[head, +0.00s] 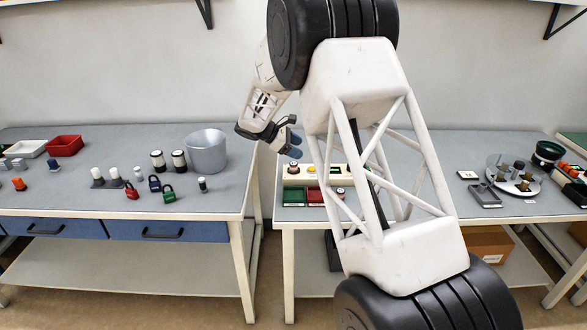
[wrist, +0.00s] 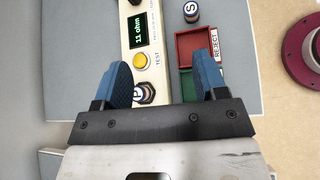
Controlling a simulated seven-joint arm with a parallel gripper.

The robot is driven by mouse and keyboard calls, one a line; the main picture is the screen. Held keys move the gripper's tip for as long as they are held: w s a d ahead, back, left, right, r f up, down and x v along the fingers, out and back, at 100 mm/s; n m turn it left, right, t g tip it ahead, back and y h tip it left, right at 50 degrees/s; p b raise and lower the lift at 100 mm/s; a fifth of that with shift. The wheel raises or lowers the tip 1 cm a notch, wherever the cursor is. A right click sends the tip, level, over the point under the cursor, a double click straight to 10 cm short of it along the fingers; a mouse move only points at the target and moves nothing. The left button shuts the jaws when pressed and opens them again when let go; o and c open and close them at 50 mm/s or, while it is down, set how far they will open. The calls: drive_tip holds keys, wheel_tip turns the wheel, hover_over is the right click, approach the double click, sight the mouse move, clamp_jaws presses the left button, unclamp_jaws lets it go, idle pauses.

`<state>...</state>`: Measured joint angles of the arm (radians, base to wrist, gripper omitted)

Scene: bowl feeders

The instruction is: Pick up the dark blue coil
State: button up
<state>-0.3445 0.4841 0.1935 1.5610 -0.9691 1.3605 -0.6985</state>
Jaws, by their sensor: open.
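My gripper (head: 293,146) is open and empty above the test station; its blue fingers also show in the wrist view (wrist: 164,76). A small dark coil marked P (wrist: 145,94) sits on the tester, beside the left finger and partly hidden by it. It looks dark blue with a pale top. Another small dark coil marked S (wrist: 191,11) stands at the top of the wrist view, beyond the red tray. I cannot clearly tell the two apart by colour.
The cream tester (wrist: 133,12) has a display reading 11 ohm and a yellow button (wrist: 142,61). A red tray (wrist: 195,46) labelled REJECT and a green tray (wrist: 188,87) lie beside it. A grey bin (head: 207,151) and padlocks stand on the left bench.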

sight(292, 164)
drive_tip(key=w+a+f+n+t+h, duration=0.1)
drive_tip(key=w+a+f+n+h, duration=0.1)
drive_tip(key=w+a+f, duration=0.6)
wheel_tip(292, 164, down, 2)
drive_tip(key=shift+a+f+n+t, duration=0.2)
drive_tip(key=shift+n+t, duration=0.1)
drive_tip(key=shift+n, duration=0.4)
drive_tip(key=shift+s, duration=0.1)
drive_tip(key=shift+x, duration=1.35)
drive_tip(key=shift+d, duration=0.15)
drive_tip(key=shift+x, duration=2.45)
drive_tip(key=shift+r, duration=0.1)
drive_tip(key=c, duration=1.1)
